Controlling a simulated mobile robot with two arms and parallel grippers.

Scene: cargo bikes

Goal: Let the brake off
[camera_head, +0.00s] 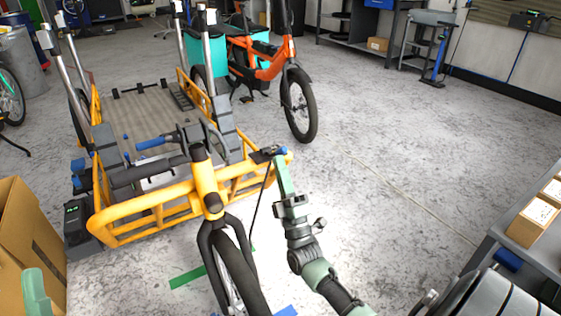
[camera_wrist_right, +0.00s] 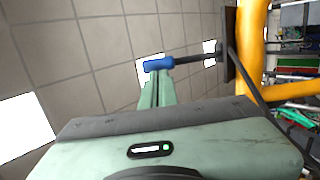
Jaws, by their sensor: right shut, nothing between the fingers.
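The yellow cargo bike (camera_head: 160,205) stands in front of me, its front wheel toward me. A dark lever with a blue end (camera_head: 270,153) is on the right side of its front rail. In the right wrist view the blue-ended lever (camera_wrist_right: 180,62) sticks out from a dark plate beside a yellow tube. My right gripper (camera_head: 280,165) is shut and empty, its fingertips close to the blue end. In the wrist view the fingers (camera_wrist_right: 155,90) reach up to the blue end; I cannot tell if they touch. A pale green part of my left arm (camera_head: 36,292) shows at bottom left.
A dark cable (camera_head: 257,215) hangs beside the front wheel (camera_head: 240,275). An orange bike (camera_head: 270,65) stands behind. A cardboard box (camera_head: 25,235) is at left, and a grey bench with boxes (camera_head: 535,215) at right. The floor between bikes and bench is clear.

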